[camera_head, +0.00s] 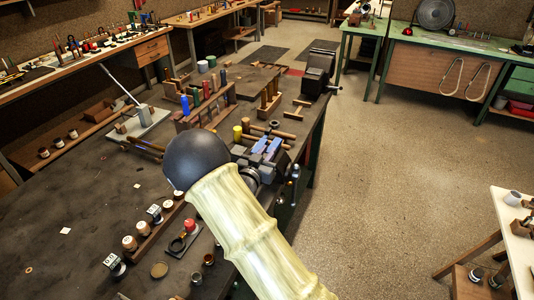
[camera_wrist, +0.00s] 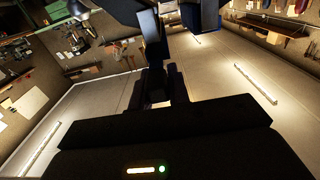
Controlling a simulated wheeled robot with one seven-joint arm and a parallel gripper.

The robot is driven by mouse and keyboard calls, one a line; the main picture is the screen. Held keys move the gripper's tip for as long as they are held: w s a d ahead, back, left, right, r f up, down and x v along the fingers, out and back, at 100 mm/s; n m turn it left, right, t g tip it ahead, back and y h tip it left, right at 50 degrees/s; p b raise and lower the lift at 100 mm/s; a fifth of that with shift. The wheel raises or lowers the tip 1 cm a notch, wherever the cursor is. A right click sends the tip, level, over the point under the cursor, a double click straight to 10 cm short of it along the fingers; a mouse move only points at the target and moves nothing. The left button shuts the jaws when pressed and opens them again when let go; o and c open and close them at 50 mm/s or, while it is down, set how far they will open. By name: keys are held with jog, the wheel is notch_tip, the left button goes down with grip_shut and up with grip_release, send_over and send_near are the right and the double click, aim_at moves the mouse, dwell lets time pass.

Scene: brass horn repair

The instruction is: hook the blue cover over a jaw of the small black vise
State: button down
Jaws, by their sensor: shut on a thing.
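Two blue pieces show side by side at the small black vise (camera_head: 266,170) in the head view; one is the blue cover (camera_head: 273,147). The vise stands at the bench's right edge, partly hidden behind my arm. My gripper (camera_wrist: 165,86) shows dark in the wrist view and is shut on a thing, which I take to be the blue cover. A dark blue piece (camera_wrist: 210,14) shows beyond the fingers at the top. In the head view my gripper is hard to tell from the vise, and I cannot tell whether the cover touches a jaw.
A larger black vise (camera_head: 317,75) stands farther back on the dark bench (camera_head: 75,205). A wooden rack (camera_head: 205,105) with coloured handles, a yellow cylinder (camera_head: 237,133) and wooden pieces lie close by. Small jars (camera_head: 130,243) line the front.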

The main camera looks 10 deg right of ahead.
jog(key=shift+f+b, duration=0.75)
jog(key=shift+f, duration=0.2)
jog(key=shift+b, duration=0.4)
dwell(1.1)
jog(key=c, duration=1.3)
grip_release()
jog(key=shift+o, duration=0.2)
jog(key=shift+s, duration=0.1)
jog(key=b+v, duration=0.3)
jog(key=v, duration=1.4)
